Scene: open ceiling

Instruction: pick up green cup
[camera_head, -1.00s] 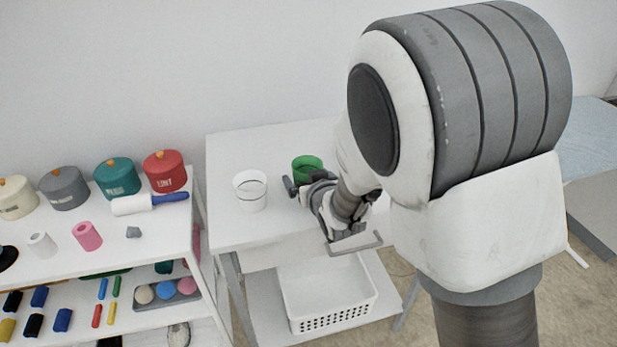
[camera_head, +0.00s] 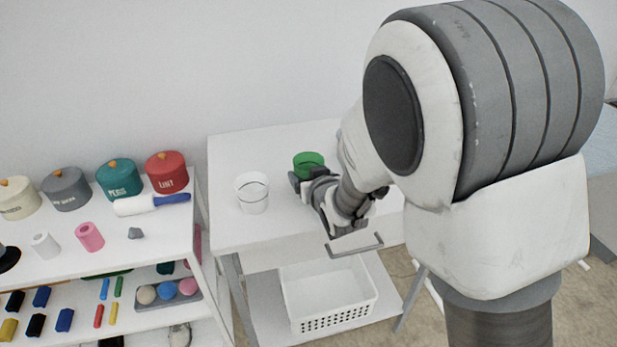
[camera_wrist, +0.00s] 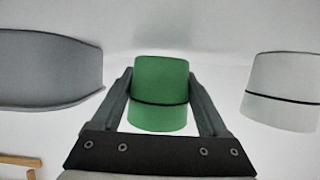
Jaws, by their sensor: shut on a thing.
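The green cup (camera_head: 309,160) is at the back of the white table in the head view, partly hidden by my gripper (camera_head: 306,181). In the wrist view the green cup (camera_wrist: 160,92) is between the two fingers of my gripper (camera_wrist: 160,100), which are shut on its sides. The cup has a thin dark band. I cannot tell whether its base touches the table.
A white cup (camera_head: 251,193) stands to the left on the white table (camera_head: 235,150); it also shows in the wrist view (camera_wrist: 283,92). A white basket (camera_head: 328,292) sits on the shelf below. A shelf unit (camera_head: 120,238) at the left holds canisters, a roller and small blocks.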

